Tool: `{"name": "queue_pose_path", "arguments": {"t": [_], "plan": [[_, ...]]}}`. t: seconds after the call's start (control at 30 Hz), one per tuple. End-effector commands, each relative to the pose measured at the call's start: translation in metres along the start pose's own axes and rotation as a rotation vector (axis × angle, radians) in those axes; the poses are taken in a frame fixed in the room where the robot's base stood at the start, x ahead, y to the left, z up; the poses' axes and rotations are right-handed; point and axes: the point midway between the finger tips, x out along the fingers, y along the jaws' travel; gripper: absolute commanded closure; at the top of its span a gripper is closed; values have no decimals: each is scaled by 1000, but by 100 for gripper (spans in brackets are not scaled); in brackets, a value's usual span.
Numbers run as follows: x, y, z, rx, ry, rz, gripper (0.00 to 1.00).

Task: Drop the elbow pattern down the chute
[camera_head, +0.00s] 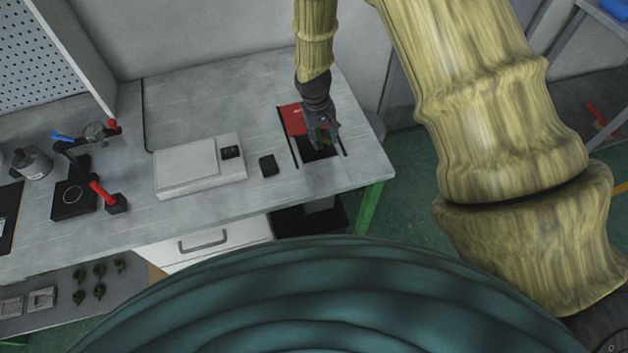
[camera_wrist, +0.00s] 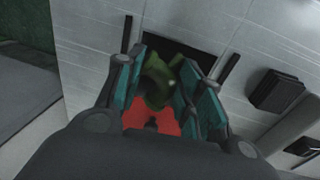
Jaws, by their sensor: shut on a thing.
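My gripper (camera_head: 321,133) is over the chute at the right end of the workbench. In the wrist view my gripper (camera_wrist: 165,90) is shut on the green elbow pattern (camera_wrist: 162,82), which sits between its two teal-padded fingers. In the head view the pattern is hard to make out among the fingers. The chute opening (camera_head: 318,154) is a dark rectangular hole with a red flap or plate (camera_head: 291,118) behind it. The opening also shows in the wrist view (camera_wrist: 205,57), beyond the pattern. The pattern appears above the opening; its exact height is unclear.
A small black box (camera_head: 268,166) and a white flat scale (camera_head: 199,167) lie left of the chute. Black fixtures with red handles (camera_head: 115,203) stand further left. A dark bin (camera_head: 309,215) is below the bench edge. Several green patterns (camera_head: 99,271) lie on a lower shelf.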

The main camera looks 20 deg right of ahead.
Motion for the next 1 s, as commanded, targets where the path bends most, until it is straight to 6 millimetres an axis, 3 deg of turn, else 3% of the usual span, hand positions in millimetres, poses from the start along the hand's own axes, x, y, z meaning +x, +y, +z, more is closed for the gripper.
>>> {"name": "queue_pose_path", "arguments": {"t": [0.03, 0.23, 0.67, 0.7, 0.8, 1.0], "plan": [[12, -1, -2, 0, -3, -1, 87], [34, -3, -6, 0, -7, -1, 87], [41, -4, -6, 1, -8, -1, 87], [41, -4, -6, 1, -8, -1, 56], [41, -4, -6, 1, -8, -1, 38], [41, -4, -6, 1, -8, -1, 38]]}}
